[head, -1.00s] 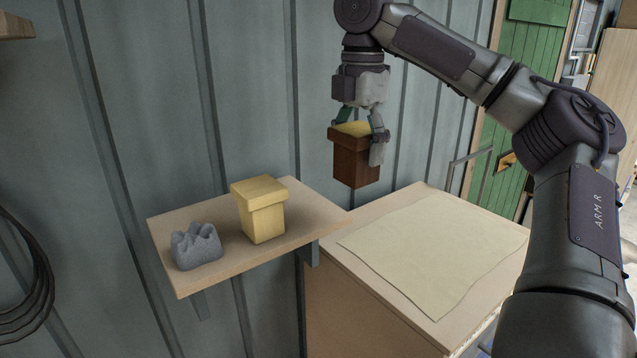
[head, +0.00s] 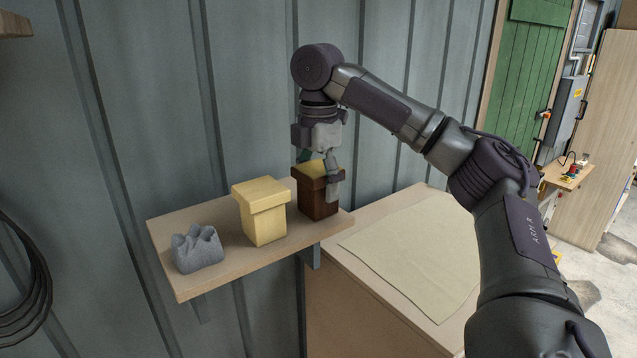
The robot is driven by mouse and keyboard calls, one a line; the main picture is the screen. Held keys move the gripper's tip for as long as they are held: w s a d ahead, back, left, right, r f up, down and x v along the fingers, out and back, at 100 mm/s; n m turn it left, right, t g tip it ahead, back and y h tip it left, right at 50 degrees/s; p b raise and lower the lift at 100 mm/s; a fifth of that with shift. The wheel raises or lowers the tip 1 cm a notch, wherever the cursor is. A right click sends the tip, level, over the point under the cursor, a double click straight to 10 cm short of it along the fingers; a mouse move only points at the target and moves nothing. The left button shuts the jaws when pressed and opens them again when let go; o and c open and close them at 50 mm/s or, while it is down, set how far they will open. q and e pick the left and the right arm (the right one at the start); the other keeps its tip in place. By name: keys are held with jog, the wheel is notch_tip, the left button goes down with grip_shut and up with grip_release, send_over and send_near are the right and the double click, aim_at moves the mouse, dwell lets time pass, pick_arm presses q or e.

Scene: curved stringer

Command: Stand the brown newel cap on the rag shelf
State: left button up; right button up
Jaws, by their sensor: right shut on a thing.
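The brown newel cap (head: 318,201) is upright, with a pale yellow top face and dark brown sides. It is at the right end of the wooden wall shelf (head: 215,270), and its base appears to be on or just above the board. My right gripper (head: 318,178) comes down from above and is shut on the cap's upper part. A grey crumpled rag (head: 197,249) lies at the shelf's left end. My left gripper is not in view.
A yellow newel cap (head: 262,212) stands mid-shelf, just left of the brown one, with a small gap. A workbench with a pale cloth (head: 415,250) is below right. The ribbed wall is close behind. Coiled black cable (head: 25,275) hangs at far left.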

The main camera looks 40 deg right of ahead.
jog(key=shift+f, duration=0.1)
jog(key=o, duration=1.3)
notch_tip(320, 180, up, 12)
jog(key=shift+r, duration=0.1)
dwell(0.6)
